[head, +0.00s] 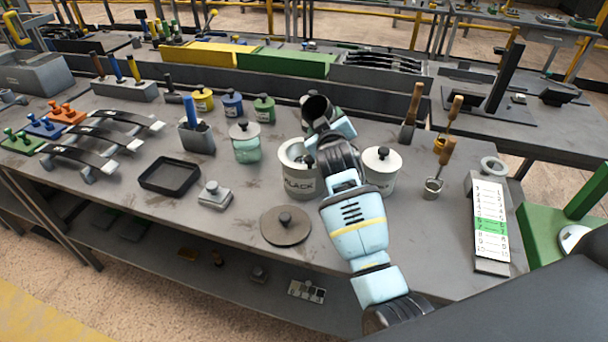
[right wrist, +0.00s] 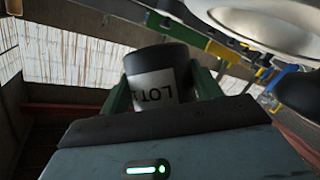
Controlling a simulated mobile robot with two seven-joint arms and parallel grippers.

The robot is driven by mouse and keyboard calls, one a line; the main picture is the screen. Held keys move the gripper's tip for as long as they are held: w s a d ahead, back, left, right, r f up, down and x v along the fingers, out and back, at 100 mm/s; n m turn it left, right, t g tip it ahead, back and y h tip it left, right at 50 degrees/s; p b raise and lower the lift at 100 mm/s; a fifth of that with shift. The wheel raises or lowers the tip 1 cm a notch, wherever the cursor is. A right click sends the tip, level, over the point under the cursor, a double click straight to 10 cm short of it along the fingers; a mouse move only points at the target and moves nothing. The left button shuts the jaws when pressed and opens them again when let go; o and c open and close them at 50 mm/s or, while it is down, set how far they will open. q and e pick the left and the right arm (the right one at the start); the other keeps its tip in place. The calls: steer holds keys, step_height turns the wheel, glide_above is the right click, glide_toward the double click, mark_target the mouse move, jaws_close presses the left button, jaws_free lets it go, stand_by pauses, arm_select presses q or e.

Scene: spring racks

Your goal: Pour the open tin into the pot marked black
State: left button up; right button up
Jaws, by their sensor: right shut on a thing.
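The dark open tin (head: 318,107) with a white "LOT" label (right wrist: 155,92) is held above the table, behind and above the pot marked BLACK. Its dark mouth faces my head camera, so it looks tilted. I cannot see its contents. My right gripper (right wrist: 160,95) is shut around it, one green finger on each side. The white pot marked BLACK (head: 302,187) stands upright and uncovered, partly hidden by my right wrist. A pale round rim, probably a pot's, shows in the right wrist view (right wrist: 268,28). My left gripper is not in view.
A dark round lid (head: 286,226) lies in front of the BLACK pot. A lidded white pot (head: 381,170) stands close to its right, a lidded glass jar (head: 245,145) to its left. Small yellow, blue and green tins (head: 232,103) stand behind. A black tray (head: 170,177) lies left.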

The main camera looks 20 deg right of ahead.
steer(key=shift+s+a+f+m+g+y, duration=0.1)
steer(key=shift+a+f+m+g+y, duration=0.15)
steer(key=shift+f+m+g+y, duration=0.25)
steer(key=shift+a+f+m+g+y, duration=0.2)
steer(key=shift+m+g, duration=0.1)
steer(key=shift+m, duration=0.4)
steer(key=shift+s+a+f+m+g+y, duration=0.1)
steer(key=shift+a+f+m+g+y, duration=0.2)
steer(key=shift+f+m+g+y, duration=0.15)
steer(key=shift+r, duration=0.2)
steer(key=shift+m+g+y, duration=0.35)
steer(key=shift+m+y, duration=0.3)
steer(key=shift+m, duration=0.1)
steer(key=shift+r, duration=2.4)
